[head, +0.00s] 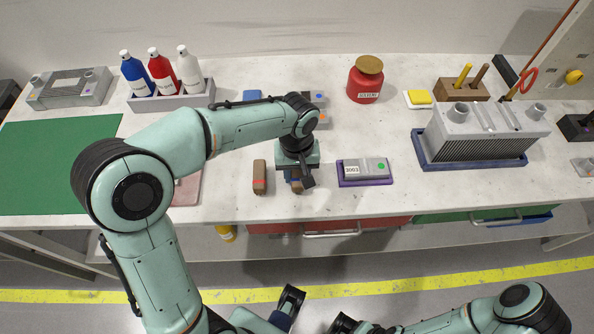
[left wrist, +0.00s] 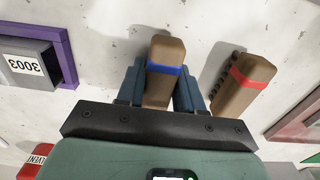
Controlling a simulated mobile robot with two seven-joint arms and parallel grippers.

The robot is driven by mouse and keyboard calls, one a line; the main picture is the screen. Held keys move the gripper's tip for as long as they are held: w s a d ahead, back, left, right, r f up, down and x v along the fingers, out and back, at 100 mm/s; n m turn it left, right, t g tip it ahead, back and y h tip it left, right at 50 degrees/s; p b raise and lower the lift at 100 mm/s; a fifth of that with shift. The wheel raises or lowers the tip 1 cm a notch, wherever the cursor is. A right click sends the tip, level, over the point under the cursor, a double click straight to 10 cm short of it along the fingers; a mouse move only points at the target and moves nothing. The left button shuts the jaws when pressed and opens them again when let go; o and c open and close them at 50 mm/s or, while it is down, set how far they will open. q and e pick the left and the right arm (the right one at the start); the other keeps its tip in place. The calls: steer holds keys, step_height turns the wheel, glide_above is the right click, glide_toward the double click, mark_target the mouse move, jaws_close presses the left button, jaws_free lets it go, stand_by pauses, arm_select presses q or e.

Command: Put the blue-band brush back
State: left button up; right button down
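The blue-band brush (left wrist: 165,62) has a brown body with a blue stripe; in the left wrist view it lies between my two blue-grey fingers. My left gripper (left wrist: 162,90) has a finger against each side of it and looks shut on it. In the head view my left gripper (head: 296,176) is over the front of the bench, hiding most of the brush (head: 296,186). The red-band brush (head: 259,178) is just to the left, apart from the gripper; it also shows in the left wrist view (left wrist: 245,82). My right gripper (head: 289,303) seems partly visible at the bottom; its fingers are hidden.
A grey part marked 3003 sits in a purple tray (head: 366,183) right of the gripper. A blue tray (head: 475,162) with a large grey housing, a red jar (head: 365,84), a bottle rack (head: 172,99) and a green mat (head: 40,160) are around. Bare bench lies right of the purple tray.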

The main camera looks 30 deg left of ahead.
mark_target(297, 172)
arm_select(q)
steer(key=o, duration=0.4)
step_height(297, 172, up, 12)
steer(key=shift+r+p, duration=0.2)
steer(key=shift+p, duration=1.05)
